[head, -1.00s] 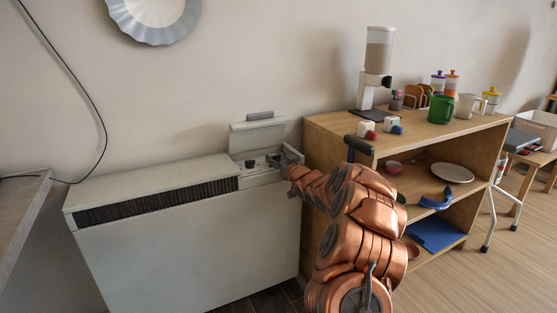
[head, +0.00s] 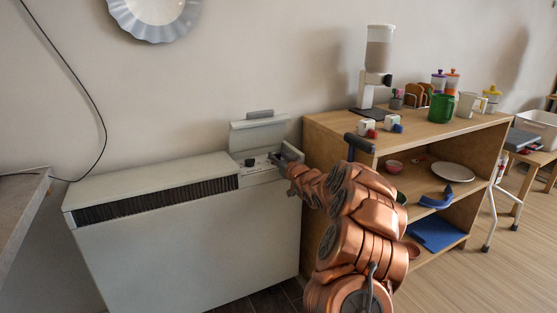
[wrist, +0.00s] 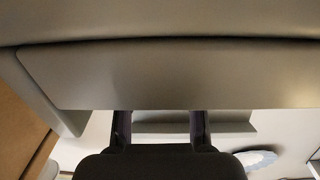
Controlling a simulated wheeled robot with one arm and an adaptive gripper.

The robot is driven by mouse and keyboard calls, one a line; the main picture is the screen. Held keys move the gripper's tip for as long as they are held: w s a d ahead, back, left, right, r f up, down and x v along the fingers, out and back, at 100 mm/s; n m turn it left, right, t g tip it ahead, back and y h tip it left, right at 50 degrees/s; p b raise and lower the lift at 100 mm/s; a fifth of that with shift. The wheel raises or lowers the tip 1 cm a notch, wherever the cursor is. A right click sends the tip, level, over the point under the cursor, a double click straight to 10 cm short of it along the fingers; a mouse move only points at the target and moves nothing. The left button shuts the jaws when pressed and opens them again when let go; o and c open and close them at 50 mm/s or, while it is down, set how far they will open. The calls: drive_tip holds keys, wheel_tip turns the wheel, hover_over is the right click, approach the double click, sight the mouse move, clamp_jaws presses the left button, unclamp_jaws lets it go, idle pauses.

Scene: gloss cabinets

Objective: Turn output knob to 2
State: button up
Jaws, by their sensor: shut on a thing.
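The white storage heater (head: 190,235) stands against the wall, with its control lid (head: 258,135) raised at the right end. A dark knob (head: 249,162) shows on the left of the control panel (head: 262,171). My gripper (head: 276,158) is at the right side of the panel, shut on what appears to be the right-hand knob, which the fingers hide. The knob markings are too small to read. In the wrist view my gripper's dark fingers (wrist: 161,125) reach behind a grey panel edge, and their tips are hidden.
A wooden shelf unit (head: 330,122) stands close to the right of the heater and my arm. It bears a dispenser (head: 379,55), a green mug (head: 440,108) and other items. A counter edge (head: 25,200) is at the left. A cable hangs on the wall.

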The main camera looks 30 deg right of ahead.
drive_tip(key=shift+a+r+m+h+b, duration=0.1)
drive_tip(key=shift+m+h+b, duration=1.2)
drive_tip(key=shift+b, duration=1.7)
drive_tip(key=shift+g+h+b, duration=0.4)
drive_tip(key=shift+h+b, duration=0.3)
drive_tip(key=shift+b, duration=0.2)
drive_tip(key=o, duration=1.1)
drive_tip(key=shift+a, duration=0.1)
drive_tip(key=shift+o, duration=0.2)
drive_tip(key=shift+s, duration=0.1)
drive_tip(key=v, duration=1.2)
drive_tip(key=shift+a, duration=0.1)
